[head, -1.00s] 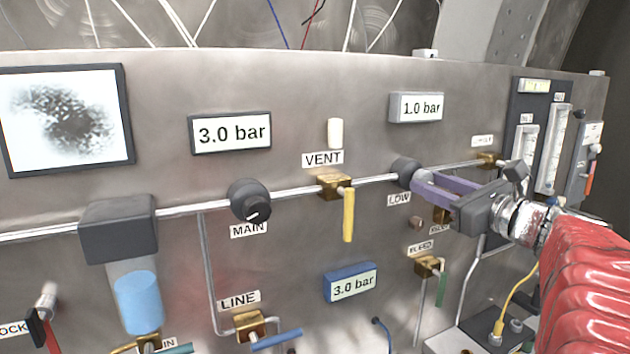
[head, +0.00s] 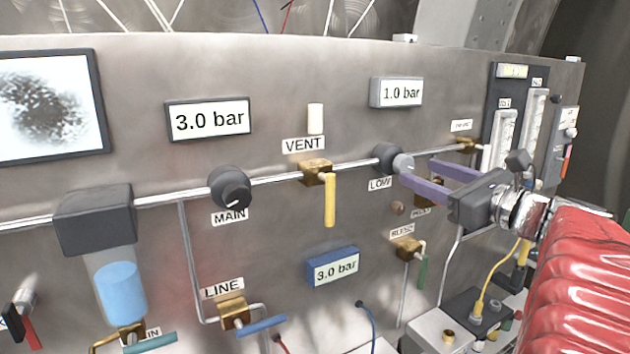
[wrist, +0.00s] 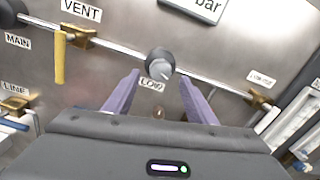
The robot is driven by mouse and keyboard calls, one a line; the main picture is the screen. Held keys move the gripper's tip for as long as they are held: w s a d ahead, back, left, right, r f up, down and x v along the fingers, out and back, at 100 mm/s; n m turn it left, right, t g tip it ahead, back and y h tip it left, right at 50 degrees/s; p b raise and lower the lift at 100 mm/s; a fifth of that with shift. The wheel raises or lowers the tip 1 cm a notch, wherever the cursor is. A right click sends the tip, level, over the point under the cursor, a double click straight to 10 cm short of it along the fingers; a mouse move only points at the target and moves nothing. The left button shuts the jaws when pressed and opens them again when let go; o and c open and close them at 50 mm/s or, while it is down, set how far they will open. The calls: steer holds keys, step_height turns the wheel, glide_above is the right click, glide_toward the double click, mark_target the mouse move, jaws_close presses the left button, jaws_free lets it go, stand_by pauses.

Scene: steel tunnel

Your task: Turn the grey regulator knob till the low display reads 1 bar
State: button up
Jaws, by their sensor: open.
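The low regulator knob (head: 402,163) has a light grey cap on a dark round body, above the LOW label on the pipe. It also shows in the wrist view (wrist: 158,66), with a pointer mark on its cap. The low display (head: 397,92) above it reads 1.0 bar. My gripper (head: 437,178) has purple fingers and is open and empty. In the wrist view the fingertips (wrist: 162,80) stand apart, below and to either side of the knob. They look clear of the knob, drawn back from the panel.
The black MAIN knob (head: 231,188) sits to the left under a display (head: 209,119) reading 3.0 bar. The yellow VENT handle (head: 330,200) hangs between the knobs. A blue display (head: 333,266) reads 3.0 bar. Flow tubes (head: 503,140) stand at the right.

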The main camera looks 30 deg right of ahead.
steer(key=s, duration=1)
steer(key=shift+f, duration=0.1)
stand_by(0.4)
